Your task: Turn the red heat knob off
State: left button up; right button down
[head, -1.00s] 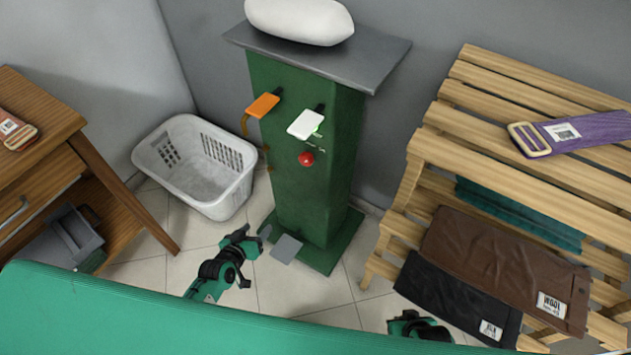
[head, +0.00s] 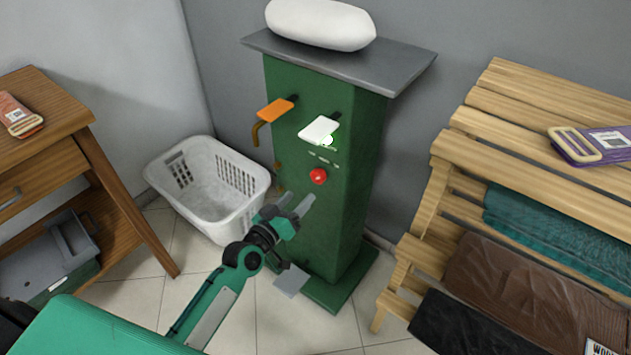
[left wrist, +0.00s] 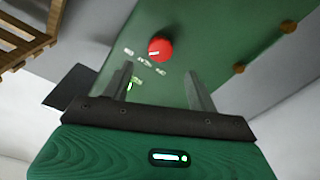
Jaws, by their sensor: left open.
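The red heat knob (head: 318,176) is on the front of the green press column (head: 318,225), below a white lever (head: 319,130) and an orange lever (head: 275,110). Small pale marks sit just above the knob. My left gripper (head: 294,203) is open and empty, in front of the column, a little below and left of the knob. In the left wrist view the red knob (left wrist: 160,48) shows beyond the open fingers (left wrist: 158,88), between them and apart from them, with a pale line on its face. My right gripper does not show.
A white laundry basket (head: 228,229) stands left of the column. A wooden slatted rack (head: 480,150) with folded clothes is on the right. A wooden table (head: 85,105) is at the left. A white padded head (head: 320,22) lies on the grey top (head: 400,66).

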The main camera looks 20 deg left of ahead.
aim_at(316, 179)
pick_arm(q)
jog(key=x, duration=0.8)
jog(key=shift+b, duration=0.3)
jog(key=shift+w, duration=0.4)
jog(key=shift+d, duration=0.1)
jog(key=c, duration=1)
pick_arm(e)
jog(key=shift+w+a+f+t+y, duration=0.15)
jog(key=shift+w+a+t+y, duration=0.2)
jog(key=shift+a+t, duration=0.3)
